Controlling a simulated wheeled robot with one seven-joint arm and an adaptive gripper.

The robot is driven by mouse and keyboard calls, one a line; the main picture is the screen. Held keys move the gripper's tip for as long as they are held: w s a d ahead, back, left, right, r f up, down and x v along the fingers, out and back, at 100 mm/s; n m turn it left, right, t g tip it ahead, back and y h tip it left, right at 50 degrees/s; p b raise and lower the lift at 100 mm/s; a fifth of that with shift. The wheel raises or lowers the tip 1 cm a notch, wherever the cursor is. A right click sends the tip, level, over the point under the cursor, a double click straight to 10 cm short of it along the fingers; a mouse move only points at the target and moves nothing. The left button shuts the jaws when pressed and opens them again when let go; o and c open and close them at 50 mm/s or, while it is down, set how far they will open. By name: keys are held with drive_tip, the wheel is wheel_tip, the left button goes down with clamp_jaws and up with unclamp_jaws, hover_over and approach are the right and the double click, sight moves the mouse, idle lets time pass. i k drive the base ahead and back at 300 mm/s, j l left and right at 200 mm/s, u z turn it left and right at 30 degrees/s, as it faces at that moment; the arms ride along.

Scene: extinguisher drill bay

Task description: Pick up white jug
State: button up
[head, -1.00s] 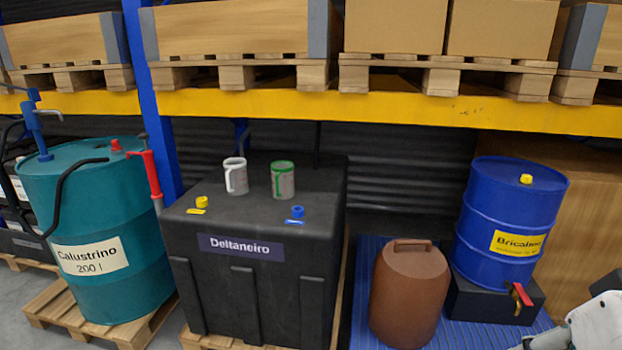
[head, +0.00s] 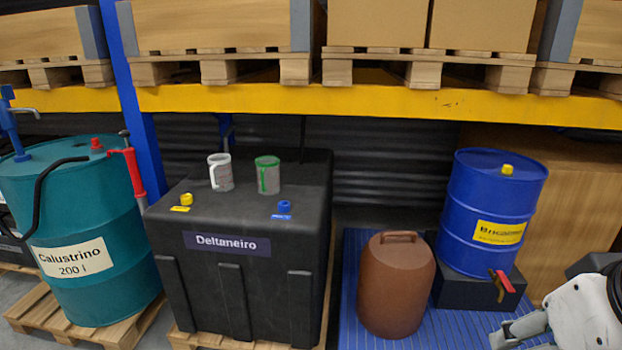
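The white jug (head: 222,173) stands upright on top of the black Deltaneiro tank (head: 230,285), with its white handle at the front left. A similar jug with a green rim and handle (head: 268,176) stands just to its right, with a small gap between them. My gripper (head: 508,336) is at the lower right edge, in front of the blue mat and far from the jugs. It is partly cut off by the frame, and its finger opening cannot be made out.
Yellow (head: 187,199) and blue (head: 284,207) caps sit on the tank's front edge. A yellow shelf beam (head: 380,101) spans above. A teal drum (head: 85,220) with a red-handled pump is left. A brown canister (head: 396,285) and blue drum (head: 492,210) are right.

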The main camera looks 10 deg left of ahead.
sight(220, 165)
drive_tip(key=i+j, duration=0.3)
drive_tip(key=j, duration=0.15)
drive_tip(key=i+j, duration=0.25)
drive_tip(key=j, duration=0.25)
drive_tip(key=i+j, duration=0.3)
drive_tip(key=j, duration=0.15)
drive_tip(key=i+j, duration=0.25)
drive_tip(key=j, duration=0.25)
drive_tip(key=i+j, duration=0.3)
drive_tip(key=j, duration=0.15)
drive_tip(key=i+j, duration=0.25)
drive_tip(key=j, duration=0.25)
drive_tip(key=i+j, duration=0.3)
drive_tip(key=j, duration=0.15)
drive_tip(key=i+j, duration=0.25)
drive_tip(key=j, duration=0.25)
